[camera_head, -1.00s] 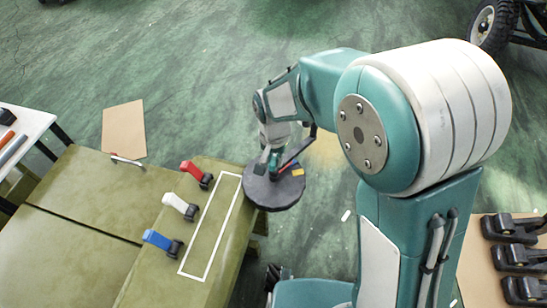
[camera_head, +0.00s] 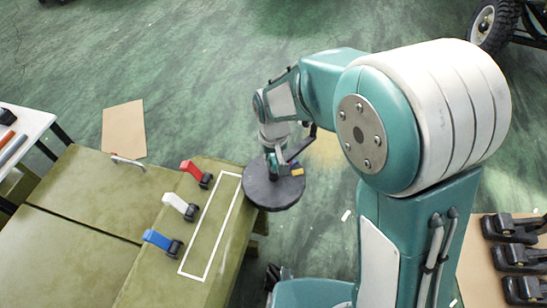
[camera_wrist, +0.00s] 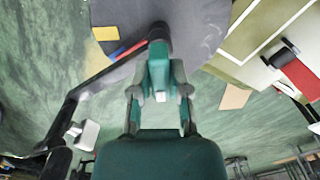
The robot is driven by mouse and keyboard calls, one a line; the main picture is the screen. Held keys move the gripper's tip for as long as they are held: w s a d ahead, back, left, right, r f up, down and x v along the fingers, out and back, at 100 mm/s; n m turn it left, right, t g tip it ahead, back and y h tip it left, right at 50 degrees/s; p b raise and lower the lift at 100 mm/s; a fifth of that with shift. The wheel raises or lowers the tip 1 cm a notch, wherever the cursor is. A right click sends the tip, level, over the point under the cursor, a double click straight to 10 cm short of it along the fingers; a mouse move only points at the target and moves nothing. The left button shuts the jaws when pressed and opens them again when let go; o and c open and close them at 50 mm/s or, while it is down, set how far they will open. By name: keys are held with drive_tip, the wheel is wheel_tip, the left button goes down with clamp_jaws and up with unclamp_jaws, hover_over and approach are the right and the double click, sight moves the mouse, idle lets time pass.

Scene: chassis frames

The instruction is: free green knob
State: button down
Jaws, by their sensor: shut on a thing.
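The green knob (camera_wrist: 158,72), a teal-green lever with a black end, sits between the two fingers of my gripper (camera_wrist: 160,93) in the wrist view. My gripper is shut on it. In the head view my gripper (camera_head: 272,160) is over the far edge of a round dark disc (camera_head: 274,192), and the knob is too small to make out clearly. The disc also shows behind the knob in the wrist view (camera_wrist: 195,30). I cannot tell whether the knob touches the disc.
Red (camera_head: 192,169), white (camera_head: 175,201) and blue (camera_head: 158,240) levers with black bases line the olive bench (camera_head: 85,262), beside a white outlined rectangle (camera_head: 212,225). A yellow block (camera_wrist: 105,33) lies on the disc. Black clamps (camera_head: 515,228) are at right.

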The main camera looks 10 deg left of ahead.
sight(273, 157)
drive_tip(key=n, duration=0.6)
drive_tip(key=shift+w+r, duration=0.1)
drive_tip(key=n, duration=0.5)
drive_tip(key=shift+n, duration=0.5)
drive_tip(key=c, duration=0.6)
unclamp_jaws()
wheel_tip(273, 157, up, 12)
drive_tip(key=shift+a, duration=0.1)
